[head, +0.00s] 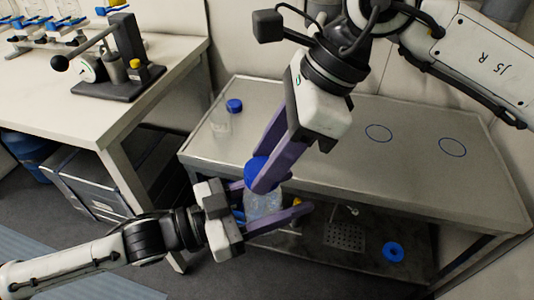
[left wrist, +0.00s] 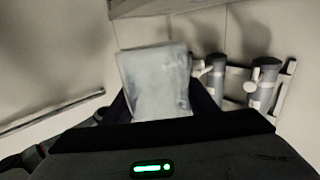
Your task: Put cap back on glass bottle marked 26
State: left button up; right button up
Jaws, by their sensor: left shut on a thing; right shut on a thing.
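A clear glass bottle (head: 264,204) is held over the front edge of the grey table by my left gripper (head: 272,202), which comes in from the left and is shut around it. The bottle also fills the middle of the left wrist view (left wrist: 157,88), pale and slightly tilted. No number is readable on it. My right gripper (head: 261,180) reaches down from above and is shut on a blue cap (head: 256,169). The cap is at the bottle's top; the fingers hide the rim, so I cannot tell whether it is seated.
Another clear bottle with a blue cap (head: 234,106) stands on the grey table (head: 320,125) at the back left. Two blue circles (head: 379,133) mark bare tabletop to the right. A blue ring (head: 393,252) lies on the lower shelf. A lever press (head: 105,70) stands on the left bench.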

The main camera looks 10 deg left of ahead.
jog(key=shift+f, duration=0.1)
